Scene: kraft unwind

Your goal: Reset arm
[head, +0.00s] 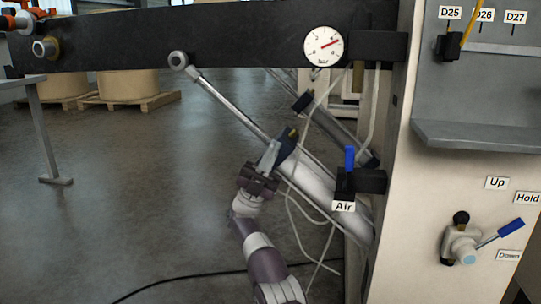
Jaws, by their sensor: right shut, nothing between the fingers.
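My right gripper (270,155) is shut and empty, reaching up from the bottom in front of or beside the silver pneumatic cylinder (312,184); I cannot tell if they touch. The cylinder's rod runs up left to the dark horizontal beam (240,36). A blue-handled lever valve (463,245) sits on the pale panel at right. Its handle points right and slightly up, between the "Hold" and "Down" labels. The "Air" valve's blue handle (350,159) stands upright above its label. My left gripper is not in view.
A round gauge (323,46) hangs on the beam with its red needle pointing up right. Thin pale hoses loop around the cylinder. A grey shelf (478,133) juts from the panel at right. Brown rolls on pallets (128,100) stand behind. The floor at left is largely clear.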

